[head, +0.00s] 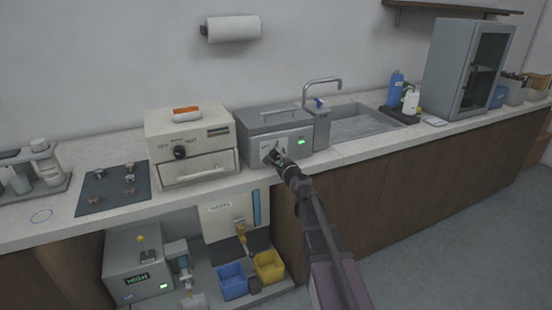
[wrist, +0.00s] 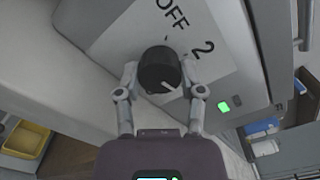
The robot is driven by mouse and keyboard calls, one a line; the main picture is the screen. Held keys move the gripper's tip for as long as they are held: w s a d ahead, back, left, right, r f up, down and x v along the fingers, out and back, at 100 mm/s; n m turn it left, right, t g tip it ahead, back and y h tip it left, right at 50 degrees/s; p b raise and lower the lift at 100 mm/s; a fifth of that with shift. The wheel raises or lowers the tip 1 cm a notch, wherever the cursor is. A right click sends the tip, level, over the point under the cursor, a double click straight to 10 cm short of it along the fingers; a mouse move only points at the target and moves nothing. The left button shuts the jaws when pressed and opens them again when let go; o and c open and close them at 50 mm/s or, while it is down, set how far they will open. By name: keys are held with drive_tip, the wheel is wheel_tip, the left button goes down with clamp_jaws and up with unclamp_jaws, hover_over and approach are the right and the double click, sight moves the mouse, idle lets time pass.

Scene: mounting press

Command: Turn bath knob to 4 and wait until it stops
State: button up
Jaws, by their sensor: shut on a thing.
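The bath is a grey lidded box (head: 262,123) on the counter, with a pale dial plate on its front. The black bath knob (wrist: 159,66) sits on that plate in the wrist view; its white pointer line slants to the lower right. "OFF" and "2" are printed around it; I see no 4. My gripper (wrist: 160,82) is shut on the knob, one finger on each side. In the head view my gripper (head: 273,157) reaches the bath's front and hides most of the knob. A green light (head: 301,142) glows right of the dial.
A cream oven-like box (head: 190,135) with its own black knob stands close left of the bath. A tap (head: 322,82) and sink (head: 365,122) lie to the right. Below are blue (head: 232,281) and yellow (head: 269,266) bins. The floor at right is clear.

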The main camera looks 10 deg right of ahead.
drive_tip(key=o, duration=1.2)
drive_tip(key=shift+w, duration=0.1)
drive_tip(key=shift+c, duration=0.2)
drive_tip(key=shift+s, duration=0.2)
drive_tip(key=v, duration=1.1)
drive_tip(key=shift+s, duration=0.4)
drive_tip(key=shift+d, duration=0.1)
